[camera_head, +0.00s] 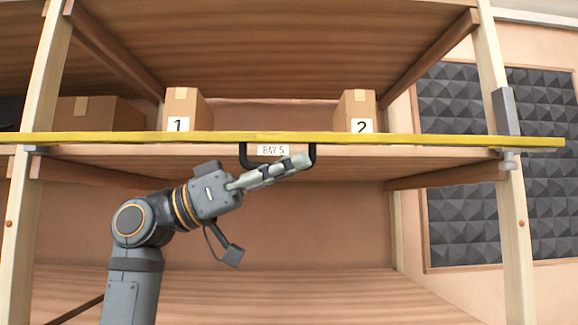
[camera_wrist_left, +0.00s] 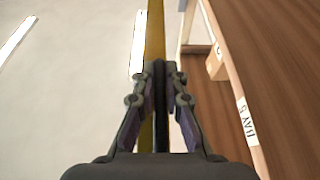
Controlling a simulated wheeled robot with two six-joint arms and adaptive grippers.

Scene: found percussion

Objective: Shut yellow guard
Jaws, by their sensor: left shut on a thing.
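The yellow guard (camera_head: 400,140) is a long bar that runs nearly level across the front of the shelf, past both posts. It also shows in the left wrist view (camera_wrist_left: 155,35), running away behind the fingers. A black handle (camera_head: 243,155) hangs under its middle. My left gripper (camera_head: 306,160) is shut on this handle near its right side; the wrist view shows the handle (camera_wrist_left: 160,110) between the fingers. A grey bracket (camera_head: 505,110) stands at the right post, behind the guard. I cannot tell whether the guard is seated there. My right gripper is not in view.
Cardboard boxes marked 1 (camera_head: 185,108) and 2 (camera_head: 356,110) stand on the shelf behind the guard. A larger box (camera_head: 95,113) is at the left. A "BAY 5" label (camera_head: 273,150) is on the shelf edge. The right wooden post (camera_head: 513,220) stands beside dark foam panels (camera_head: 460,215).

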